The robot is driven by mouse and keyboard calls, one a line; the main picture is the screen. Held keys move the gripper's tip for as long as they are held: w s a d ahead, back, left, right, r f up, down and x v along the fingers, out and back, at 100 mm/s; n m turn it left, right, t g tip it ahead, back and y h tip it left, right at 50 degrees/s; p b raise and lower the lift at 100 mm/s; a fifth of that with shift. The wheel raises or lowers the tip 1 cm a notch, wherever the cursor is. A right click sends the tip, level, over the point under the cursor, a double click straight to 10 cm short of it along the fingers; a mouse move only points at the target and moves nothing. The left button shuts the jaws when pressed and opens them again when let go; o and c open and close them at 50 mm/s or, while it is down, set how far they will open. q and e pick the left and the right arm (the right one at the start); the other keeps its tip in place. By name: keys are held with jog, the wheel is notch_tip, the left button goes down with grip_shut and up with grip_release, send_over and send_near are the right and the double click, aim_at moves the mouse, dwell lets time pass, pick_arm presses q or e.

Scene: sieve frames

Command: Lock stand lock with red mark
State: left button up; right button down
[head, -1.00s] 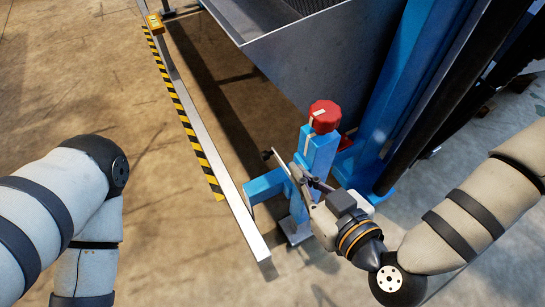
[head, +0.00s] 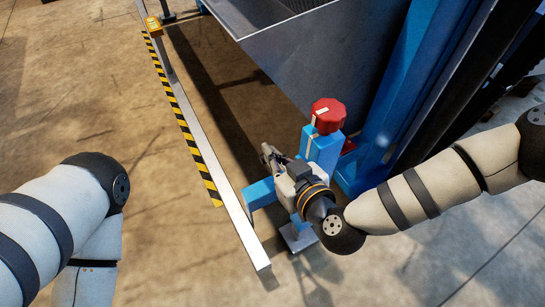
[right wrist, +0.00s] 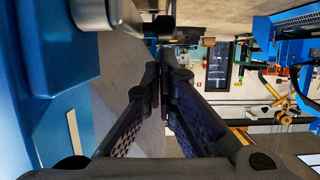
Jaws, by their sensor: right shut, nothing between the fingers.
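The blue stand (head: 325,152) rises beside a grey rail, with a red knob (head: 327,112) on top that carries a pale stripe. My right gripper (head: 269,155) is in front of the stand, left of and below the knob, and hides part of it. In the right wrist view its fingers (right wrist: 160,75) are together with nothing between them. A dark rod-like part (right wrist: 163,25) lies just beyond the fingertips; I cannot tell whether they touch it. The stand's blue side (right wrist: 45,85) fills the left there. Of my left side only the arm shows in the head view.
The grey rail (head: 213,158) with yellow-black striping runs up to an orange box (head: 153,25). A large grey metal bin (head: 300,55) and a blue column (head: 400,105) stand behind the stand. The concrete floor at left is open.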

jog(key=shift+w+a+f, duration=0.15)
jog(key=shift+f, duration=0.2)
jog(key=shift+w+f+g+p, duration=0.15)
jog(key=shift+g+p, duration=0.15)
jog(key=shift+p, duration=0.35)
jog(key=shift+h+p, duration=0.3)
